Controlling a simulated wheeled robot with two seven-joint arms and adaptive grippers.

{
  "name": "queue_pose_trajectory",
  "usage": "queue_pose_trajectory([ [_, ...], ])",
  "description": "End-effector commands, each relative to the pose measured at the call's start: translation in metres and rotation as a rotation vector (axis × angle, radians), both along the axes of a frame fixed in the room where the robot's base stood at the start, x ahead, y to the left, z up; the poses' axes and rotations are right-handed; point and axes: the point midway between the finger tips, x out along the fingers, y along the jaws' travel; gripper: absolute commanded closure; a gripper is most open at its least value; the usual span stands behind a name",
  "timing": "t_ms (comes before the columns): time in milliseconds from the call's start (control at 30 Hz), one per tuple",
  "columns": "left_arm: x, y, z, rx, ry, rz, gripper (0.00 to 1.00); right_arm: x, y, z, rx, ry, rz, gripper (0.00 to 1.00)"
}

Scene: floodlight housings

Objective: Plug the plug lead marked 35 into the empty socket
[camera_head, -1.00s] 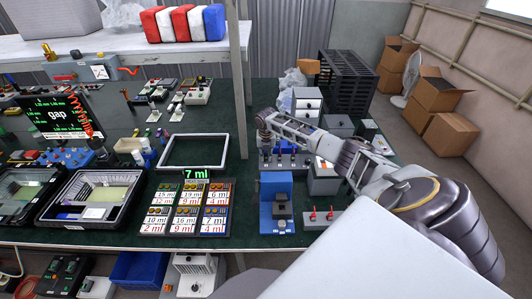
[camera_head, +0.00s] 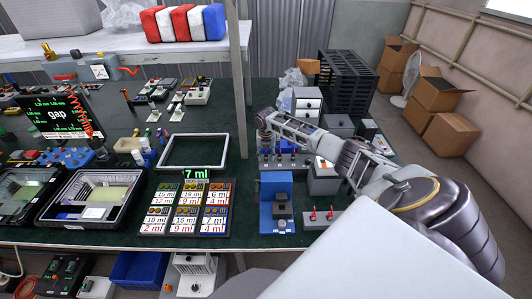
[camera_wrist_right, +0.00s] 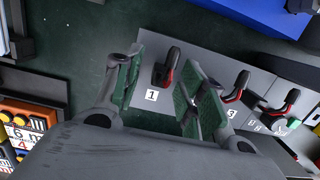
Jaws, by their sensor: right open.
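In the right wrist view, a grey strip (camera_wrist_right: 200,62) carries a row of black-and-red plugs with white number labels. My right gripper (camera_wrist_right: 165,88) is open, its two green-padded fingers on either side of the plug labelled 1 (camera_wrist_right: 166,68). A second plug (camera_wrist_right: 236,86) stands just right of the right finger; its label seems to start with 3 but is partly covered. A third plug (camera_wrist_right: 288,101) is farther right, its label hard to read. In the head view my right gripper (camera_head: 265,143) points down at this strip. I cannot make out the empty socket. My left gripper is not in view.
A grey drawer box (camera_head: 306,103) stands behind.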

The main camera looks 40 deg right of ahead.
Motion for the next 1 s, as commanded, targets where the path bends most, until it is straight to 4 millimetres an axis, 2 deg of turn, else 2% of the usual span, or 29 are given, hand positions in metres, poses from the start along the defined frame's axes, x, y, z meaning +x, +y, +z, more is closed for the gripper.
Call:
queue_pose_trajectory([
  [267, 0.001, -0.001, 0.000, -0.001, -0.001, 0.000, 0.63, -0.002, 0.001, 0.024, -0.002, -0.002, 0.001, 0.59],
  [800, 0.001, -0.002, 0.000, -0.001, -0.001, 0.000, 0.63, -0.009, 0.007, 0.100, -0.001, -0.002, 0.000, 0.59],
  [1000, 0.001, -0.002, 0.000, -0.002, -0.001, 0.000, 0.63, -0.010, 0.009, 0.113, -0.001, -0.001, 0.000, 0.59],
])
